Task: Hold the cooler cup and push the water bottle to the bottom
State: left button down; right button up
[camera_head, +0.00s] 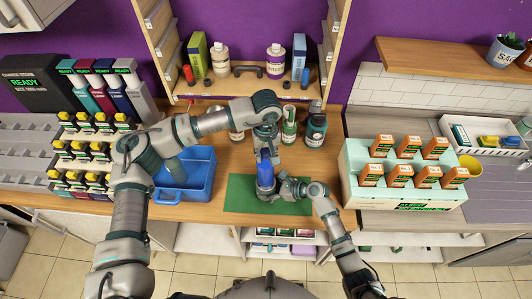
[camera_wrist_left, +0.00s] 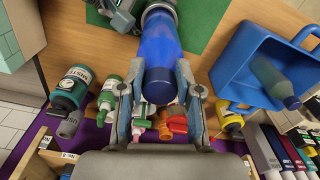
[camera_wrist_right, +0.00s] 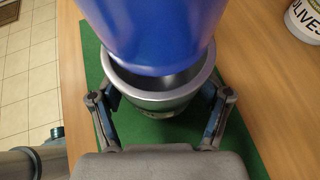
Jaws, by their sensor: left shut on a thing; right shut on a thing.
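The blue water bottle (camera_head: 265,170) stands upright over the green mat, and its cap end faces the camera in the left wrist view (camera_wrist_left: 162,50). My left gripper (camera_head: 264,149) is above the bottle, shut on its upper part near the cap. The silver cooler cup (camera_wrist_right: 165,103) is on the green mat in the right wrist view. My right gripper (camera_head: 277,189) is shut on the cup's sides. In the right wrist view the bottle's lower end (camera_wrist_right: 150,40) is at the cup's mouth, with dark interior showing below it. How deep it sits is hidden.
The green mat (camera_head: 236,190) lies on the wooden counter. A blue bin (camera_head: 202,180) with another bottle inside stands left. Several bottles and jars (camera_head: 289,128) stand behind the mat. A pale green rack (camera_head: 400,190) of orange boxes is at right.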

aim_at(266, 170)
pick_arm(q)
jog(key=shift+f, duration=4.65)
pick_arm(e)
jog(key=shift+f, duration=0.1)
pick_arm(q)
jog(key=c, duration=0.7)
grip_release()
jog(key=shift+f, duration=0.1)
notch_tip(266, 170, up, 12)
pick_arm(e)
jog(key=o, duration=1.2)
jog(key=shift+o, duration=0.2)
